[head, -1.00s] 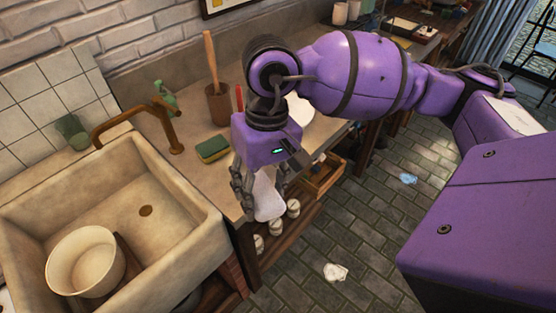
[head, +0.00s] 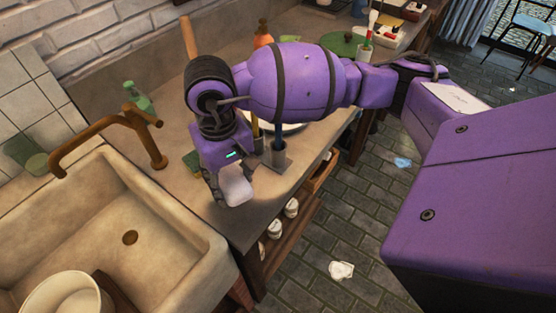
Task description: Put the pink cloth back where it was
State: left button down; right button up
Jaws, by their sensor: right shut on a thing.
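My right gripper (head: 229,183) is shut on a pale, pinkish-white cloth (head: 238,191). The cloth hangs from the fingers over the front part of the counter (head: 258,203), to the right of the sink. I cannot tell whether its lower end touches the counter. The upper part of the cloth is hidden by the gripper. My left gripper is not in view.
The stone sink (head: 205,255) with a brass tap (head: 150,140) is at the left. A sponge (head: 190,161) is partly hidden behind the gripper. White crumpled litter (head: 341,270) lies on the floor.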

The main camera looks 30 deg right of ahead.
aim_at(229, 171)
jog(key=shift+w+d+f, duration=0.15)
jog(key=shift+w+f, duration=0.55)
jog(key=shift+f, duration=0.15)
jog(key=shift+w+d+f, duration=0.1)
jog(key=shift+w+f, duration=0.25)
jog(key=shift+f, duration=0.1)
notch_tip(229, 171, down, 3)
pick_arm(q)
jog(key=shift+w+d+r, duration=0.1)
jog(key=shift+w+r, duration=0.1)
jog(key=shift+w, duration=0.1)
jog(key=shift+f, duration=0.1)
pick_arm(e)
jog(key=shift+f, duration=0.2)
jog(key=o, duration=1.1)
jog(key=shift+r, duration=0.1)
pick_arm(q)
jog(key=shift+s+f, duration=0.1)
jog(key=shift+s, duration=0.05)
